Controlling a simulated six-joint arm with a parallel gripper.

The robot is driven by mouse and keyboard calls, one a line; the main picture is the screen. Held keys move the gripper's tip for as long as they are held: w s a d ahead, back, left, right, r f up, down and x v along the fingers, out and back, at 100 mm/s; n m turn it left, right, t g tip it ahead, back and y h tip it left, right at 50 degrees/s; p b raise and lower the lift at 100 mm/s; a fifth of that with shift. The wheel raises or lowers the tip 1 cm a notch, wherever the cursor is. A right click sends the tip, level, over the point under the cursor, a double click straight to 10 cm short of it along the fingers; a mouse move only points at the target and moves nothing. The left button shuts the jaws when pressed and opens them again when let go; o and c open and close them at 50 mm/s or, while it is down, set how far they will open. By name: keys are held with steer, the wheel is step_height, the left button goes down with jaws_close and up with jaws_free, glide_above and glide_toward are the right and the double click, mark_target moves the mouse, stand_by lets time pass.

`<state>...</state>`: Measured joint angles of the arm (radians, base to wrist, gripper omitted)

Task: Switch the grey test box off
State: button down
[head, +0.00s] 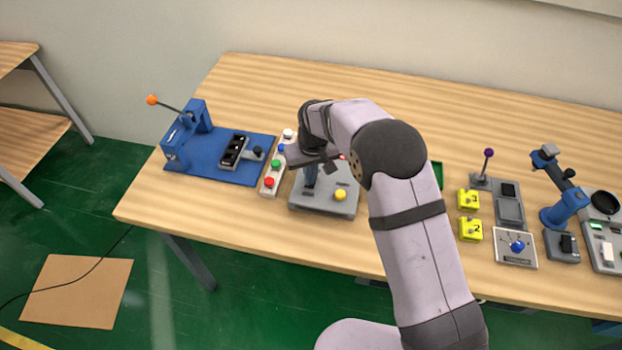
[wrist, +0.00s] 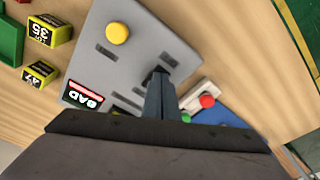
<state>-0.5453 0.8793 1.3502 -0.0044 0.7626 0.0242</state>
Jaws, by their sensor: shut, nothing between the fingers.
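The grey test box (head: 318,204) sits on the table near the middle of the head view, partly hidden by my arm. In the head view my gripper (head: 310,182) points down over the left part of the box. Part of the box near the fingers is hidden.
A white button strip (head: 268,188) and a blue lever device (head: 215,174) stand left of the box. Yellow blocks (head: 469,200), a grey lever unit (head: 508,209), a blue-knob panel (head: 516,247) and a blue stand (head: 565,209) stand right. The front table strip is clear.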

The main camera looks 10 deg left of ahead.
stand_by(0.3)
step_height(320, 180, up, 7)
steer(key=p, duration=0.4)
steer(key=shift+p, duration=0.4)
steer(key=shift+f, duration=0.1)
stand_by(0.3)
